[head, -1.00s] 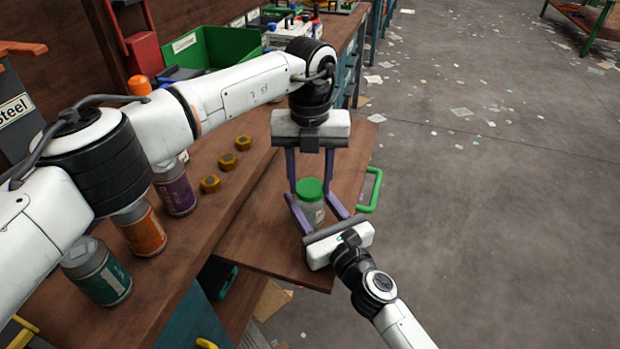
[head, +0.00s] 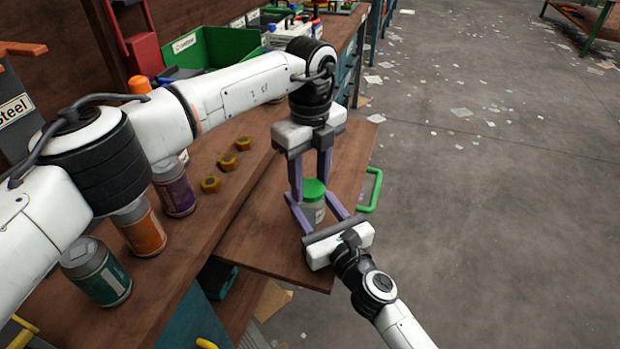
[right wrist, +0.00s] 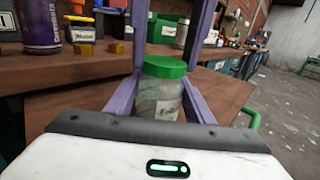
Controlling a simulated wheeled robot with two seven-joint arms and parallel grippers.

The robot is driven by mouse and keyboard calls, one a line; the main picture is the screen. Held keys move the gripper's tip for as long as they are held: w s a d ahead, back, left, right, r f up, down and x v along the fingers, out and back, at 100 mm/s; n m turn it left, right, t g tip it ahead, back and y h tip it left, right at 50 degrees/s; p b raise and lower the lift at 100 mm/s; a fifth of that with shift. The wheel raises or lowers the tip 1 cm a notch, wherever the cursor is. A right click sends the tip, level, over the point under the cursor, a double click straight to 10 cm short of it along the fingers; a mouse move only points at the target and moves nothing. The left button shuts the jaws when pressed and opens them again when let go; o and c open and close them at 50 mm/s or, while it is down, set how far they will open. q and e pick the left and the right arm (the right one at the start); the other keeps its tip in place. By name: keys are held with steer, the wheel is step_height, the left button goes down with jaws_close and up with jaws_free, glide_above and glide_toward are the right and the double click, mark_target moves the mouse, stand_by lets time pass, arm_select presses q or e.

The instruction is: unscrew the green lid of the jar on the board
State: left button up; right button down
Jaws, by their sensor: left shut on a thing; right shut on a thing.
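A clear glass jar (head: 312,214) with a green lid (head: 314,187) stands upright on the wooden board (head: 262,240). My left gripper (head: 311,184) reaches down from above and is shut on the lid, one purple finger on each side. My right gripper (head: 314,207) comes from the front, low down, and is shut around the jar's body. In the right wrist view the jar (right wrist: 157,102) stands between the right fingers, with the lid (right wrist: 165,67) on top and the left fingers coming down to it. The contact at the jar's far side is hidden.
Several nuts (head: 228,161), an orange can (head: 141,228), a purple can (head: 175,188) and a teal can (head: 96,272) stand on the bench to the left. A green bin (head: 222,48) is behind. A green handle (head: 375,190) is at the board's right edge. Open floor lies right.

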mark_target(310, 187)
arm_select(q)
steer(key=shift+r, duration=0.15)
steer(key=shift+r, duration=0.95)
steer(key=shift+r, duration=2)
arm_select(e)
steer(key=c, duration=0.8)
jaws_free()
steer(key=shift+o, duration=0.2)
